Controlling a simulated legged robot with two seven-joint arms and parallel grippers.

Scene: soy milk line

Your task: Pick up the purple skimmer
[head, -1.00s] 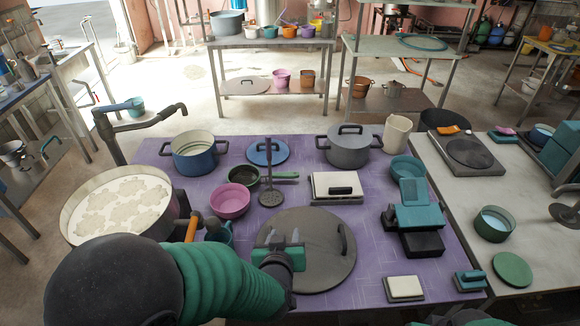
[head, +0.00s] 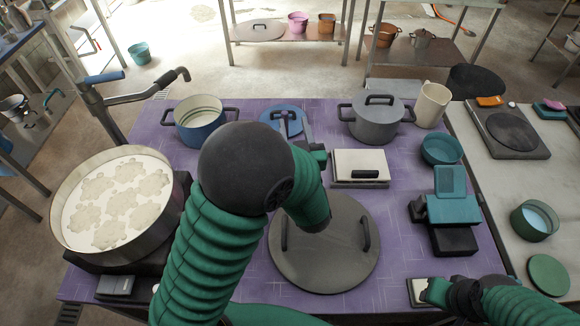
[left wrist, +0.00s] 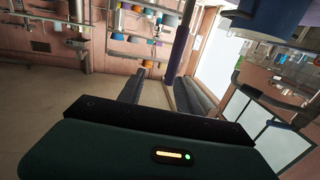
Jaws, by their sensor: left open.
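A dark purple handle, which looks like the skimmer's (left wrist: 182,45), rises past the finger tips in the left wrist view. It leans slightly and appears between or just beyond the two fingers; I cannot tell which. In the head view my left arm hides most of the skimmer. My left gripper (head: 314,150) is open, over the table's back middle near the blue lid, its fingers mostly covered by my arm. The open fingers also show in the left wrist view (left wrist: 163,95). My right gripper (head: 437,291) is low at the front right, by a pale-topped block; its jaws are unclear.
A large grey lid (head: 325,265) lies in front of my left gripper. A grey pot (head: 377,123), a blue pot (head: 198,126), the blue lid (head: 270,113) and a white-topped box (head: 357,160) stand around. A wide pan of soy milk (head: 88,240) is at left.

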